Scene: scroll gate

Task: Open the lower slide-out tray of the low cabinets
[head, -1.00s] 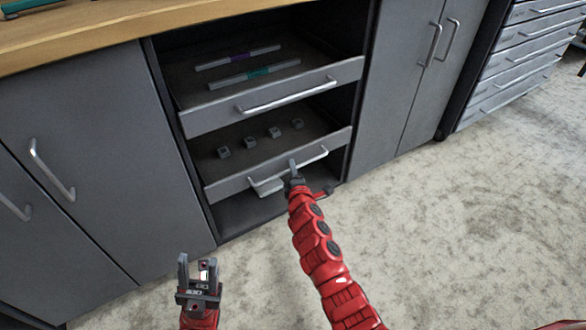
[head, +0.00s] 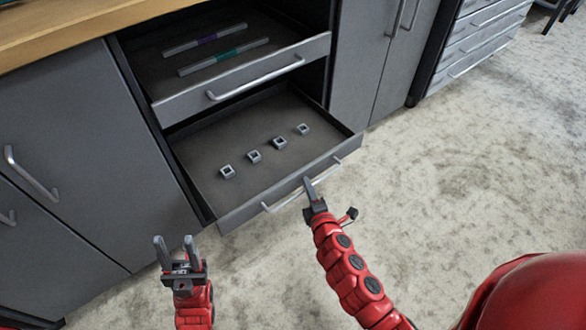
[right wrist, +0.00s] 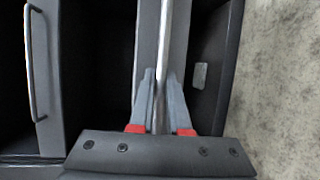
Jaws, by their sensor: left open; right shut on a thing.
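The lower slide-out tray (head: 240,158) of the low cabinet is pulled out past the cabinet front, with several small square metal pieces (head: 254,156) lying on its floor. My right gripper (head: 309,188) is shut on the tray's silver bar handle (head: 283,201). In the right wrist view the handle (right wrist: 164,50) runs between the two fingers (right wrist: 159,100). My left gripper (head: 176,247) is open and empty, in front of the left cabinet door and apart from the tray.
The upper tray (head: 235,85) sits above, holding two bars, one with a purple and one with a teal middle. Closed cabinet doors (head: 75,150) stand to the left. The concrete floor (head: 460,150) to the right is clear.

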